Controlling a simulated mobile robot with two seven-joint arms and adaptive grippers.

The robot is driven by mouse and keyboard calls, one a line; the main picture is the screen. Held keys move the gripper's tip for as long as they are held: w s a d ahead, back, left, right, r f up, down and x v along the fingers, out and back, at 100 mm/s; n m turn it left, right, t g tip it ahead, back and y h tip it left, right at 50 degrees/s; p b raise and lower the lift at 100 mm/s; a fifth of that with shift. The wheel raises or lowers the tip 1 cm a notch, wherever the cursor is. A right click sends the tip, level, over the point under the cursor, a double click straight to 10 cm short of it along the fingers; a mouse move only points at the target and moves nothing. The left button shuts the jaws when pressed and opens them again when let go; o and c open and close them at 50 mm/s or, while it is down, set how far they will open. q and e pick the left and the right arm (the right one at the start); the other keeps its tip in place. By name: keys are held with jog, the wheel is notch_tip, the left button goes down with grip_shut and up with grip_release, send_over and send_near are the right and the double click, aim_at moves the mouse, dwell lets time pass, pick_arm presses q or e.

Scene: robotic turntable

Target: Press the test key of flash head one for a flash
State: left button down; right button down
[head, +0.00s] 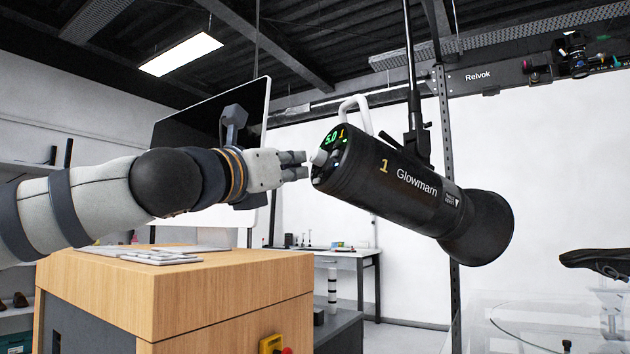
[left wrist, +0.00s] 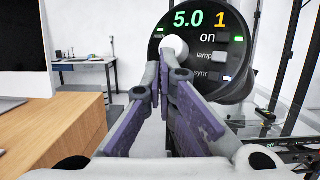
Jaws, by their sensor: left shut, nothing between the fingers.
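Flash head one (head: 400,187) is a black cylinder marked "1 Glowmarn", hung tilted from a pole, its back panel facing left. In the left wrist view the panel (left wrist: 205,45) shows a green 5.0, an orange 1, the words "on", "lamp" and "sync", small keys and lights, and a round white knob (left wrist: 174,48). My left gripper (head: 305,166) is shut and empty, its tips close to the panel's lower left. In the left wrist view the fingers (left wrist: 158,75) hide the panel's lower left part. No test key is readable; I cannot tell whether the tips touch the panel.
A wooden cabinet (head: 190,290) with a keyboard (head: 145,256) stands below my left arm, a monitor (head: 255,110) behind it. A white handle (head: 355,112) rises above the flash head. A glass-topped table (head: 530,315) is at lower right. A workbench (head: 345,257) stands behind.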

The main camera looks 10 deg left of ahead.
dwell(0.6)
pick_arm(q)
jog(key=shift+w+d+f, duration=0.1)
jog(key=shift+w+d, duration=0.2)
pick_arm(e)
jog(key=shift+s+f, duration=0.1)
jog(key=shift+f, duration=0.05)
pick_arm(q)
jog(key=shift+w+d+f, duration=0.15)
jog(key=shift+w+d, duration=0.05)
jog(key=shift+d, duration=0.1)
pick_arm(e)
jog(key=shift+s+f, duration=0.1)
dwell(0.4)
pick_arm(q)
jog(key=shift+s+a, duration=0.1)
jog(key=shift+s+a+r, duration=0.25)
jog(key=shift+s+a, duration=0.1)
jog(key=shift+a, duration=0.15)
pick_arm(e)
jog(key=shift+w+r, duration=0.2)
jog(key=shift+r, duration=0.05)
